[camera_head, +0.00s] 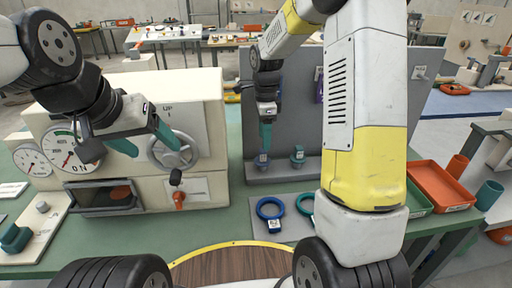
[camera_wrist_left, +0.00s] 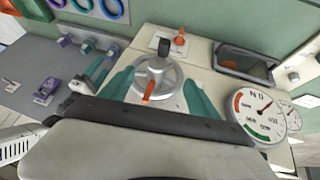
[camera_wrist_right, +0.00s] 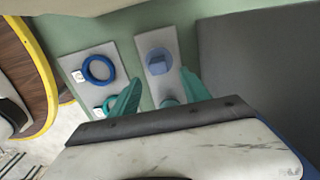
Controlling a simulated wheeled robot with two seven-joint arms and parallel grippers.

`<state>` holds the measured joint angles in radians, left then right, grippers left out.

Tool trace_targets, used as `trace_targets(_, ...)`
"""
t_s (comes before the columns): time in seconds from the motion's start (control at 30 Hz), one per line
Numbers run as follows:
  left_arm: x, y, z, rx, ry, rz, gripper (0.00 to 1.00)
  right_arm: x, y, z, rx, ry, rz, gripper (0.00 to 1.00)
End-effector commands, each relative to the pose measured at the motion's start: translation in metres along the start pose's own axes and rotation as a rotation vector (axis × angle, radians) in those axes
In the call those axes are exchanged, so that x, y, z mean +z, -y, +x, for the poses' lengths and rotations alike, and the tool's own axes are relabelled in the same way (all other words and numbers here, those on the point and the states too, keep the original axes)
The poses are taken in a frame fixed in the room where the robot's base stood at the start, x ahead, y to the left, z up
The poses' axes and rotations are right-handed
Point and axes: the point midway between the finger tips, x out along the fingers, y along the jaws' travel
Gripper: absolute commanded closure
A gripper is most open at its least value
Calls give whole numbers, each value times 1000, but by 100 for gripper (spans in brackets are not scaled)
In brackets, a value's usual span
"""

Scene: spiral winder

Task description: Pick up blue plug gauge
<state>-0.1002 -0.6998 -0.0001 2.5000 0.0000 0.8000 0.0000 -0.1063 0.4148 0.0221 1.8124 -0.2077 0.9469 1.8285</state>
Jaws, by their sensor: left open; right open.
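The blue plug gauge (camera_head: 263,160) stands on the ledge of the grey panel, just below my right gripper (camera_head: 265,138). In the right wrist view the blue plug gauge (camera_wrist_right: 158,62) is on a grey strip, beyond and between the open fingertips of that gripper (camera_wrist_right: 161,78). The fingers look apart from it. A teal plug gauge (camera_head: 297,154) stands to its right on the same ledge; it is partly hidden between the fingers in the right wrist view (camera_wrist_right: 170,102). My left gripper (camera_head: 156,150) is open and empty in front of the handwheel (camera_head: 173,150).
A blue ring gauge (camera_head: 270,208) and a teal ring gauge (camera_head: 304,204) lie on a grey plate in front of the ledge. The cream machine (camera_head: 205,100) with dials stands left. An orange tray (camera_head: 440,183) is at right. My right arm hides part of the panel.

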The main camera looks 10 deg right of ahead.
Motion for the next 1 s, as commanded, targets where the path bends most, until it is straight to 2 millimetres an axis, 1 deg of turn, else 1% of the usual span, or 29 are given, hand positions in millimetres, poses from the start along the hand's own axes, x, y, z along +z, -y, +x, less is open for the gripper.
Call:
trace_targets(0.43, 0, 0, 0, 0, 0, 0, 30, 6, 0, 59, 2, 1, -1, 45)
trace_targets(0.53, 0, 0, 0, 0, 0, 0, 30, 6, 0, 66, 0, 0, -1, 45)
trace_targets(0.77, 0, 0, 0, 0, 0, 0, 30, 6, 1, 67, -2, 1, -2, 45)
trace_targets(0.87, 0, 0, 0, 0, 0, 0, 30, 6, 0, 67, -2, 1, -2, 63)
trace_targets(1.0, 0, 0, 0, 0, 0, 0, 30, 6, 1, 66, -2, 1, -3, 91)
